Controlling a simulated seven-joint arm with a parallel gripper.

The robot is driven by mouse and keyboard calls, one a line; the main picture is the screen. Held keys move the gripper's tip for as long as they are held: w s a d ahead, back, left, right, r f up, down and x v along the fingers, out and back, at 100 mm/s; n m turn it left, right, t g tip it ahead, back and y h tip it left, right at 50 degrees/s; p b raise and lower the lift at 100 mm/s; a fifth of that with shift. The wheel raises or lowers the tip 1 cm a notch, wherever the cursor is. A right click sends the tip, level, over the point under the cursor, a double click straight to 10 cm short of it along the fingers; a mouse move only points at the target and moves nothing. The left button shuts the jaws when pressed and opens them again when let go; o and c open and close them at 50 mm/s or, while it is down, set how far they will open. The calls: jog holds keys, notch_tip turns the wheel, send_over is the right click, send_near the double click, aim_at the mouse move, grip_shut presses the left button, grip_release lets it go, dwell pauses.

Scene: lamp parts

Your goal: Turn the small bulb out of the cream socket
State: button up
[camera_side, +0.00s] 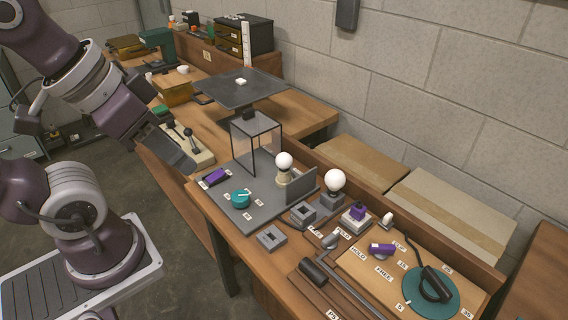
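A small white round bulb (284,160) stands upright in the cream socket (283,180), on the grey plate on the bench. A larger white bulb (335,180) stands to its right in a grey socket (331,203). My gripper (184,162) is at the left, above and beside the bench's near edge, well apart from both bulbs. Its dark end is seen from the side, and I cannot make out a gap between the fingers. Nothing shows held in it.
A clear box with a dark frame (256,146) stands just left of the small bulb. An upright grey panel (301,187) stands right of the cream socket. A teal round part (240,199) and a purple block (216,176) lie on the grey plate (262,212).

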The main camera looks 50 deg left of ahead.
jog(key=shift+o, duration=0.8)
jog(key=o, duration=0.4)
jog(key=w+a+r+n+g, duration=0.1)
jog(key=w+n, duration=0.4)
jog(key=w, duration=0.4)
jog(key=shift+a+g, duration=0.15)
jog(key=shift+g, duration=0.25)
jog(key=n+g, duration=0.4)
jog(key=n, duration=0.9)
send_over(284, 154)
notch_tip(284, 154, down, 15)
jog(key=shift+r, duration=0.15)
notch_tip(284, 154, down, 7)
jog(key=shift+f, duration=0.1)
jog(key=shift+c, duration=0.2)
